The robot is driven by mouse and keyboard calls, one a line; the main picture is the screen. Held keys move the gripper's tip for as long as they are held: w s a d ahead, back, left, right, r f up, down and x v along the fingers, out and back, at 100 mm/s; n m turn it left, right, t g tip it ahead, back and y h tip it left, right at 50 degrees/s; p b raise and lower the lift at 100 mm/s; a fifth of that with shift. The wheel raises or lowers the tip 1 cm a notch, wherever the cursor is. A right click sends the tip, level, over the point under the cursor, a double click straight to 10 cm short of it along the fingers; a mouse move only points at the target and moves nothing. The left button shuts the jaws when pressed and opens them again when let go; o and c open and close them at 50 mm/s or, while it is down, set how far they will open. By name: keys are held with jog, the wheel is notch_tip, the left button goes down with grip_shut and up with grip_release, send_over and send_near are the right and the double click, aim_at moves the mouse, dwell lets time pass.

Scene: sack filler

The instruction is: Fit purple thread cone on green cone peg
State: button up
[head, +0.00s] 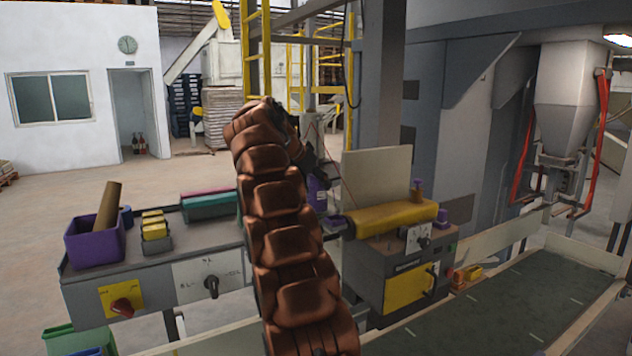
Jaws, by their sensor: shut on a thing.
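My gripper (322,174) is beyond my brown arm, in the gap between the left bench and the yellow-topped machine. It is shut on the purple thread cone (317,194), which shows as a small purple patch just below the fingers. My arm hides the cone's left side, and its tilt is hard to tell. I cannot make out a green cone peg; my arm covers part of the middle of the view.
The left bench holds a purple bin (94,245) with a brown roll, yellow blocks (154,227) and a teal case (209,206). The yellow-topped machine (391,217) and its upright pale board (377,177) stand close right of my gripper. A dark conveyor (490,310) runs at right.

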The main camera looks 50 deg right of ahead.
jog(key=o, duration=1.3)
jog(key=shift+o, duration=0.2)
jog(key=shift+r, duration=0.15)
jog(key=p+v, duration=0.3)
jog(key=v, duration=0.9)
jog(key=shift+w+a, duration=0.1)
